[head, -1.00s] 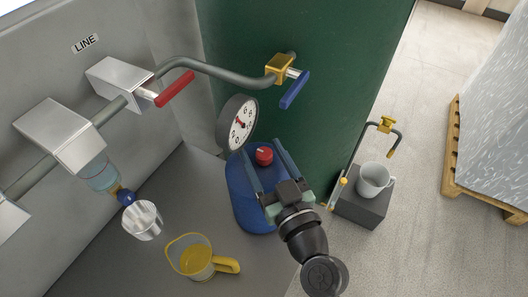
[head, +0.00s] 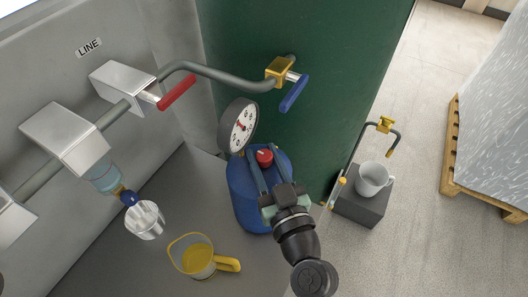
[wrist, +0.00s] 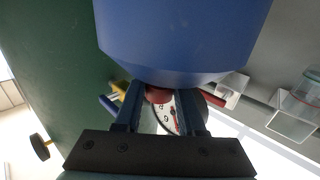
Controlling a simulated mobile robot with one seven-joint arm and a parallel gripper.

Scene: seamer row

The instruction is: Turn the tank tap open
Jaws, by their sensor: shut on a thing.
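A yellow valve (head: 279,70) with a blue lever (head: 293,92) sits on the grey pipe where it meets the green tank (head: 330,60). The lever slants down and left in the head view. The valve also shows in the wrist view (wrist: 119,88), left of my fingers. My gripper (head: 265,151) is below the lever and well apart from it. It is shut on a blue can (head: 246,200) near its red cap (head: 264,157), which lies between the fingers. The wrist view shows the can's blue body (wrist: 185,35) close above them; the exact contact is hidden.
A round gauge (head: 238,126) stands close beside the can. A red lever (head: 176,92) is on the pipe to the left. At right, a yellow tap (head: 385,124) hangs above a white mug (head: 372,179).

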